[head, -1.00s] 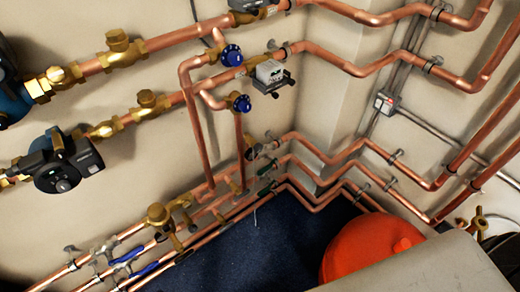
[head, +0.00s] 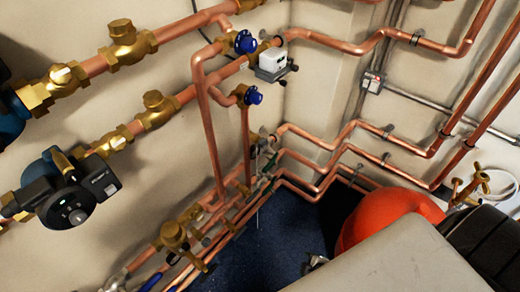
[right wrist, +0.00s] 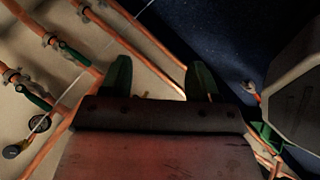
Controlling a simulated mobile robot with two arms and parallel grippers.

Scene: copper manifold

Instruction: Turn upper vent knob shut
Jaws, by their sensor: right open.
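Two blue knobs sit on brass valves on the copper pipes in the head view. The upper blue knob (head: 245,42) is near the top middle, and the lower blue knob (head: 252,95) is below it. My right gripper (right wrist: 160,72) is open and empty in the right wrist view, its two dark green fingers apart over copper pipes and the dark blue floor. Neither blue knob can be made out in that view. I cannot make out my right gripper in the head view. My left gripper is in neither view.
Brass valves (head: 124,42) and a dark round pump (head: 68,190) line the wall at left. Copper pipes run along the wall and around the corner. A red rounded vessel (head: 385,212) stands on the dark blue floor (head: 270,240). A white-topped box (head: 272,62) sits beside the upper knob.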

